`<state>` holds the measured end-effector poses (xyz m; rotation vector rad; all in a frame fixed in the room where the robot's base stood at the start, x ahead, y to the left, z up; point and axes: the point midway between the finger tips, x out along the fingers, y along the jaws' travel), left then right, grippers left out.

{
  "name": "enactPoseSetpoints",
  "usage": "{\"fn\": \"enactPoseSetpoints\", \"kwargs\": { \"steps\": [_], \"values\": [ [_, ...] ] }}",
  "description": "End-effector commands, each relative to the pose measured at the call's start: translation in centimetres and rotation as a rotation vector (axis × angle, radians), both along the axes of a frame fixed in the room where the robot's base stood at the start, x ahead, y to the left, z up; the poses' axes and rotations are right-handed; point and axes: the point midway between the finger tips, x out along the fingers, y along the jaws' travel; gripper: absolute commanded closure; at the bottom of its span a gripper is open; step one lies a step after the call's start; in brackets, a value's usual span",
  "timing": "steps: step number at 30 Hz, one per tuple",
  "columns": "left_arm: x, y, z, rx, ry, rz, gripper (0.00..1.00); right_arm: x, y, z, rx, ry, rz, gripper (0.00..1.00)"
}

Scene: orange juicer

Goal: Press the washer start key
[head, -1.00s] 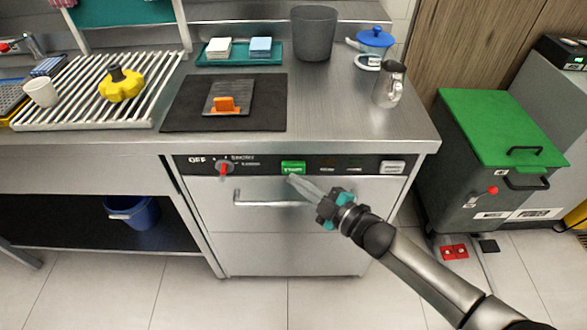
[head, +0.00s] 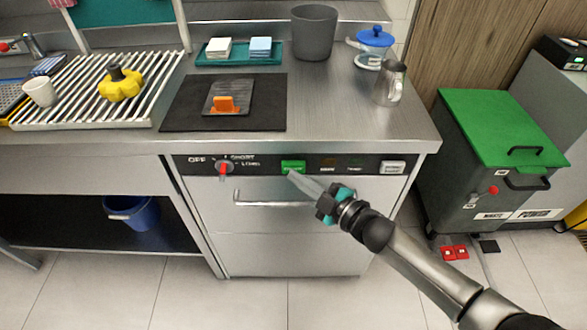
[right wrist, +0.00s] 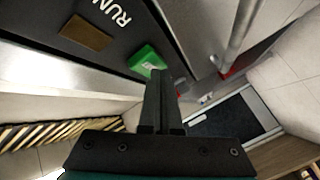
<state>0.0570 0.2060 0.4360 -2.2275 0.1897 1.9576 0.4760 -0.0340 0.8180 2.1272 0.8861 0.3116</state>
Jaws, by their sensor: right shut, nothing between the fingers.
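The washer front (head: 285,215) stands under the steel counter, with a dark control strip along its top. A bright green key (head: 293,167) sits near the middle of the strip; it also shows in the right wrist view (right wrist: 145,58). My right gripper (head: 292,174) is shut and empty, its fingertips at the lower edge of the green key. In the right wrist view the shut fingers (right wrist: 158,78) partly overlap the key's edge. I cannot tell whether they touch it. My left gripper is in neither view.
A red knob (head: 224,168) is on the strip's left. A handle bar (head: 265,199) runs just below the strip. A pale key (head: 392,167) is at the strip's right end. A green-lidded bin (head: 500,130) stands at the right, with clear floor before the washer.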

Motion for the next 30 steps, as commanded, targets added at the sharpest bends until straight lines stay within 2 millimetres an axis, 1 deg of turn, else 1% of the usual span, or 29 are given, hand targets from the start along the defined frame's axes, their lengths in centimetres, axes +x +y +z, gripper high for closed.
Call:
{"fn": "enactPoseSetpoints", "kwargs": {
  "steps": [11,20,25,30],
  "values": [
    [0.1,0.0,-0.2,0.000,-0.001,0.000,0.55,0.5,0.0,0.0,0.000,-0.001,-0.001,1.00],
    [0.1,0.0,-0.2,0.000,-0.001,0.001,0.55,0.5,0.0,0.0,0.001,0.000,-0.001,1.00],
    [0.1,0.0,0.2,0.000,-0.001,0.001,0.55,0.0,0.0,0.1,0.001,0.001,-0.002,1.00],
    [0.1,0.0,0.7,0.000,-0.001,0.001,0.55,-0.9,0.0,0.2,0.001,0.001,-0.001,1.00]
  ]
}}
